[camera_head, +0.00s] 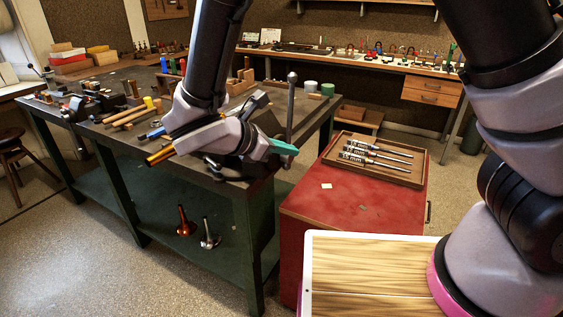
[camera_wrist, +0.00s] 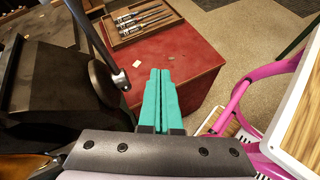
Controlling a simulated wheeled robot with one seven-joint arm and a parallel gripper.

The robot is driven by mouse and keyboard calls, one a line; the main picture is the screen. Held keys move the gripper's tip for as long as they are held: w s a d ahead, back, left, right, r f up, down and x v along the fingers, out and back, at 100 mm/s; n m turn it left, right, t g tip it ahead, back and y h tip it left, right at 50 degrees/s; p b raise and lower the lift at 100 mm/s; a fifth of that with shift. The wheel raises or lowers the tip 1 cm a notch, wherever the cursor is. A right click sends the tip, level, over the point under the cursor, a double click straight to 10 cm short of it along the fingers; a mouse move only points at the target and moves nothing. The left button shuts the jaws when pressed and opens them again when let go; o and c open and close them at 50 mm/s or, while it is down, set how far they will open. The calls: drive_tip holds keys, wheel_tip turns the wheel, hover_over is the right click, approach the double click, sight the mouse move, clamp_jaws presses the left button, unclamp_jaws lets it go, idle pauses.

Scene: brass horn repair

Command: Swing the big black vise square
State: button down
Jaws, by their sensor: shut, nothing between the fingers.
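The big black vise (camera_head: 232,170) sits at the near right corner of the dark-topped green workbench, largely hidden behind my arm and gripper. Its grey handle bar (camera_head: 291,105) stands up with a ball at the top. In the wrist view the dark vise body (camera_wrist: 60,88) fills the left side, with the bar (camera_wrist: 92,35) slanting across a round metal end. My gripper (camera_head: 285,147) has teal fingers, closed together and empty, beside the vise near the bar's foot. In the wrist view the fingers (camera_wrist: 160,95) point toward the red cabinet, apart from the bar.
A red cabinet (camera_head: 350,207) stands right of the bench, bearing a wooden tray (camera_head: 417,178) of several tools. The bench top holds hammers, blocks and small tools at left. Two horn-like parts rest on the bench's lower shelf (camera_head: 170,215). A back bench lines the wall.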

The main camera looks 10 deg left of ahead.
drive_tip(key=s+a+f+n+t+y, duration=0.2)
drive_tip(key=s+a+f+n+t, duration=0.25)
drive_tip(key=a+n, duration=0.2)
approach(288, 158)
drive_tip(key=shift+t, duration=0.35)
drive_tip(key=x, duration=0.6)
drive_tip(key=shift+w+f, duration=0.1)
drive_tip(key=shift+f, duration=0.35)
drive_tip(key=shift+w+d, duration=0.1)
drive_tip(key=shift+w, duration=0.1)
drive_tip(key=shift+x, duration=0.95)
drive_tip(key=shift+s+d+r, duration=0.1)
drive_tip(key=shift+r, duration=0.05)
drive_tip(key=shift+s, duration=0.1)
